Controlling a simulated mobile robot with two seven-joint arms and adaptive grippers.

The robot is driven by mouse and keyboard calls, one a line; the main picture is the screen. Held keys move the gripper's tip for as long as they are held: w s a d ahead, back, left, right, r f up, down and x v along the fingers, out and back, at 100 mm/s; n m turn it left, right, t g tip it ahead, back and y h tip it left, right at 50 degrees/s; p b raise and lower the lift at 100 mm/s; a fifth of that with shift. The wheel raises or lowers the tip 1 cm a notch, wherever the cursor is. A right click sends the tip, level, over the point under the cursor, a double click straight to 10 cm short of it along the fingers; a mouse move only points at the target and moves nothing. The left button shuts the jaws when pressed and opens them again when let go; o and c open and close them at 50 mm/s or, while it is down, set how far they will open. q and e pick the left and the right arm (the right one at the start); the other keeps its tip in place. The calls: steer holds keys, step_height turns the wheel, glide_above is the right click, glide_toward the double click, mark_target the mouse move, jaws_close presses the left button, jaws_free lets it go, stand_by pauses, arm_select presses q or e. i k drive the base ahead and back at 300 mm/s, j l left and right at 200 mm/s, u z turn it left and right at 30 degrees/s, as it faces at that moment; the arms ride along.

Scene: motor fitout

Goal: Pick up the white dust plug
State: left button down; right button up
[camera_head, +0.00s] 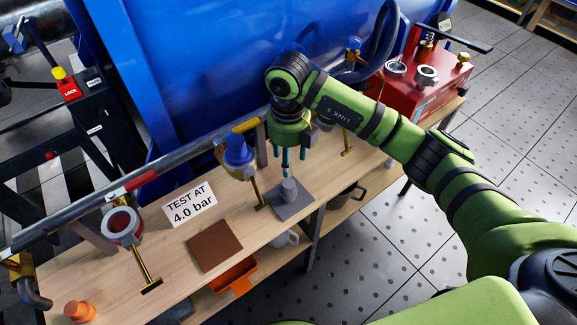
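A pale grey plug (289,191), likely the white dust plug in shade, stands upright on a dark grey square mat (293,207) on the wooden bench. My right gripper (288,160) reaches in from the right and points down just above the plug. Its teal fingers look spread apart, with nothing seen between them. I cannot tell whether the lowest fingertip touches the plug's top. My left gripper is not in view.
A blue-capped fitting (238,152) on a brass stand is close left of the gripper. A brown mat (215,246), a "TEST AT 4.0 bar" sign (190,204) and an orange plug (79,311) are further left. The blue tank (190,70) stands behind.

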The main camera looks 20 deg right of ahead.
mark_target(388, 163)
steer(key=k+z, duration=0.1)
steer(key=k, duration=0.15)
steer(key=i+z, duration=0.1)
steer(key=z, duration=0.8)
steer(key=i+j+z, duration=0.1)
steer(key=z, duration=0.3)
